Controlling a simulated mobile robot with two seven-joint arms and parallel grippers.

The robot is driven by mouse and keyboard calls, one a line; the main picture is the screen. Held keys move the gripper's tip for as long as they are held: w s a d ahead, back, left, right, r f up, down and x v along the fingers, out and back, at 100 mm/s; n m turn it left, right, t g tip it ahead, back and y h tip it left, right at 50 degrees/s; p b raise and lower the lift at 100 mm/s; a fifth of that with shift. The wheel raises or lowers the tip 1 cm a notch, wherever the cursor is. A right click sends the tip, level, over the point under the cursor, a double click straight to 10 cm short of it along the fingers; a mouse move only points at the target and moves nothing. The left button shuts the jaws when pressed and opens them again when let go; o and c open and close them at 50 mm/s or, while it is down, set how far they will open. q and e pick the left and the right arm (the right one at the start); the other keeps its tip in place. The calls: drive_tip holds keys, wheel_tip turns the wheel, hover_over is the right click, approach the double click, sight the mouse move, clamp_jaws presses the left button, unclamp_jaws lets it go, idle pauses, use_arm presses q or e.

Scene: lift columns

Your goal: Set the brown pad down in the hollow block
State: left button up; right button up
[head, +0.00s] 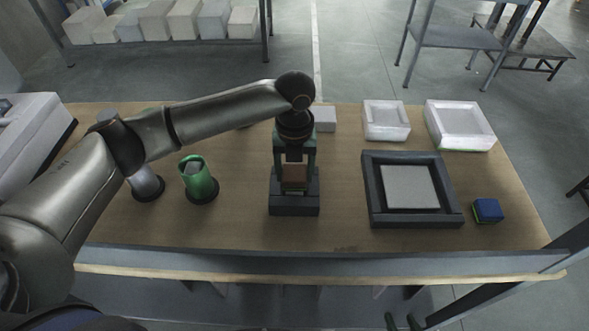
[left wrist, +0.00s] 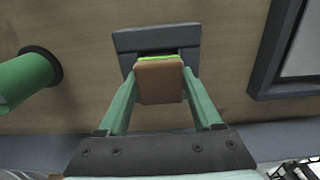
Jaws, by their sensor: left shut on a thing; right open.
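The brown pad (head: 294,173) is held between the green fingers of my left gripper (head: 295,165), which is shut on it. In the left wrist view the pad (left wrist: 160,84) sits between the fingertips. The dark grey hollow block (head: 294,208) stands on the table directly around or below the pad; it also shows in the left wrist view (left wrist: 138,41). A bright green strip (left wrist: 158,58) shows at the pad's far edge. The pad hides most of the hollow, so I cannot tell whether it touches the block. My right gripper (head: 402,322) is open and empty at the bottom edge.
A green cup (head: 200,182) and a grey cylinder (head: 146,183) stand on dark bases to the left. A dark frame with a light panel (head: 410,187) and a blue block (head: 488,210) lie right. White trays (head: 386,120) stand behind. A ledge (head: 330,265) runs along the front.

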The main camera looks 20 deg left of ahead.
use_arm(q)
drive_tip(key=shift+f+p, duration=0.15)
drive_tip(key=shift+p, duration=0.55)
idle(1.3)
drive_tip(key=shift+f, duration=0.45)
idle(0.8)
drive_tip(key=o, duration=1.4)
drive_tip(key=shift+r, duration=3.5)
